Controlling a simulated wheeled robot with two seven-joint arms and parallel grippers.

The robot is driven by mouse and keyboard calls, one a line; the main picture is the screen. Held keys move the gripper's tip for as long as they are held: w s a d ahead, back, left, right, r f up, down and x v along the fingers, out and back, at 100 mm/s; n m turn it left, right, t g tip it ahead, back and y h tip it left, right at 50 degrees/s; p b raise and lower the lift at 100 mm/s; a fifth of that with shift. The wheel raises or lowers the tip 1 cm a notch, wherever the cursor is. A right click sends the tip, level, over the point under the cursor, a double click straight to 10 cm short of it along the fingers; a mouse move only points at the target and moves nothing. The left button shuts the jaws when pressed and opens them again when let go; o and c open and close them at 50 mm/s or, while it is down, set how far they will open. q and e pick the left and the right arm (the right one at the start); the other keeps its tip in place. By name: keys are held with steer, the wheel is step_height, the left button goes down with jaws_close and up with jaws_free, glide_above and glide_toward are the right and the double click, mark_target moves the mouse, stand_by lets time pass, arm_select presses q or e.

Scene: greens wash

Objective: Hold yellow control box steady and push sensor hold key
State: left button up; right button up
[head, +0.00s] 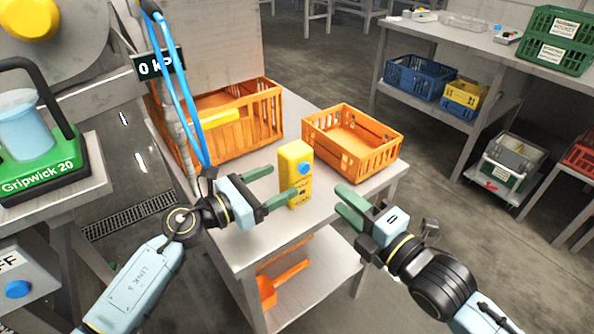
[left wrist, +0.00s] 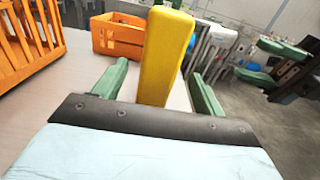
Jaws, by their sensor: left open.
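The yellow control box (head: 296,176) stands upright on the grey table near its front edge, with a round blue key (head: 305,168) and darker markings on its face. My left gripper (head: 278,185) is open beside the box. In the left wrist view the yellow box (left wrist: 164,60) rises between the two green fingers of my left gripper (left wrist: 157,88), with gaps visible on both sides. My right gripper (head: 345,207) is open and empty to the right of the box, with its green fingers apart and pointing toward it. The lettering on the box is too small to read.
Two orange crates, a larger one (head: 266,112) and a smaller one (head: 391,155), stand on the table (head: 240,245) behind the box. A blue hose (head: 187,80) hangs at the left. An orange scoop (head: 266,291) lies on the lower shelf.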

mark_target(303, 170)
arm_select(q)
steer(key=x, duration=0.7)
steer(key=shift+w+d, duration=0.25)
steer(key=shift+d, duration=0.05)
steer(key=c, duration=1.2)
arm_select(e)
jaws_close()
stand_by(0.6)
